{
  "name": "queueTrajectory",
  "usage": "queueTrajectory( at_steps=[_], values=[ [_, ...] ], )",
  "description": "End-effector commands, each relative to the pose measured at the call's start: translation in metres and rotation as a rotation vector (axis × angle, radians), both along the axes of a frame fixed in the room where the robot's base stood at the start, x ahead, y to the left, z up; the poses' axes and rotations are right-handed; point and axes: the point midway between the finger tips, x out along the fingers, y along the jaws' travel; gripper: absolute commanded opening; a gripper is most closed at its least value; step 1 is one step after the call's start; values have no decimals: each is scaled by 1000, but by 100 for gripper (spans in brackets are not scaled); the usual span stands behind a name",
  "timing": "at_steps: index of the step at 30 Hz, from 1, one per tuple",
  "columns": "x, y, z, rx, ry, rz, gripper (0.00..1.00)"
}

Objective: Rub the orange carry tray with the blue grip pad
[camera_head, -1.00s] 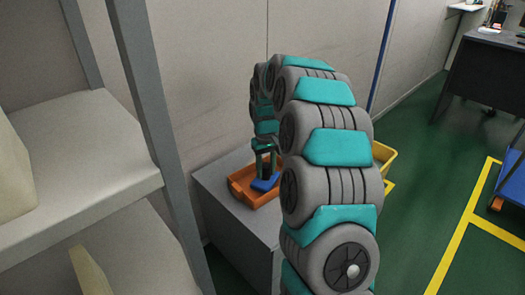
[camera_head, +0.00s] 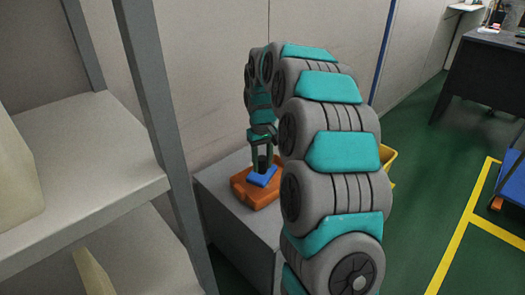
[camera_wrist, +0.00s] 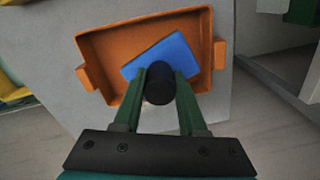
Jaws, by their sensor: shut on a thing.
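The orange carry tray (camera_head: 243,192) sits on top of a grey cabinet. It also shows in the wrist view (camera_wrist: 101,50), with a raised rim and a grip at each end. The blue grip pad (camera_head: 262,178) is within the tray's outline, turned at an angle to its sides. In the wrist view, the pad (camera_wrist: 172,52) has a round black knob (camera_wrist: 160,84) on top. My gripper (camera_wrist: 158,88) is shut on this knob, one green finger on each side. I cannot tell whether the pad's underside touches the tray floor.
The grey cabinet (camera_head: 218,188) stands against the wall. A grey shelf unit (camera_head: 150,100) is close on the left.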

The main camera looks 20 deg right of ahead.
Motion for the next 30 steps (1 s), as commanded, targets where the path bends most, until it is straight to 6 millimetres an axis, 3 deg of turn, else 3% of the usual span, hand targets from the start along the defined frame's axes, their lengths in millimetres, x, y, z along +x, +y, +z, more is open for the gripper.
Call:
queueTrajectory(
  at_steps=[12, 30],
  values=[
    [-9, 5, 35, 0, 1, 0, 0],
    [-9, 7, 36, 0, 2, 3, 0]
  ],
)
